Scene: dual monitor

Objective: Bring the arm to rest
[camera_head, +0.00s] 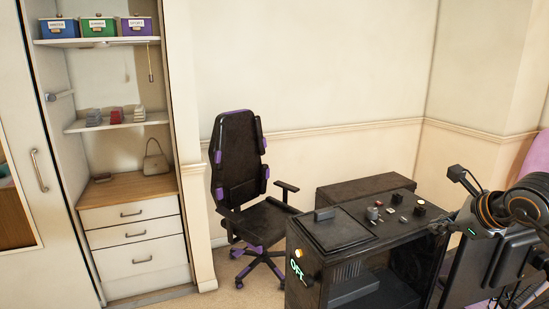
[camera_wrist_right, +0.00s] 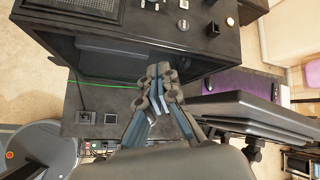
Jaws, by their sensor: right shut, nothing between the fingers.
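My right gripper (camera_wrist_right: 160,72) shows in the wrist view with its grey fingers brought together and nothing between them. It is in front of the dark desk unit (camera_wrist_right: 95,65), over its open front and a lower dark surface. I cannot tell whether the fingertips touch anything. In the head view, a small dark part of this gripper (camera_head: 440,229) seems to show at the desk's right edge, partly lost against the black equipment. My left gripper is in neither view.
The desk's top (camera_head: 355,222) carries small knobs and buttons. An office chair (camera_head: 238,165) stands behind the desk. A shelf unit with drawers (camera_head: 135,235) is at left. Carpet is free between them.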

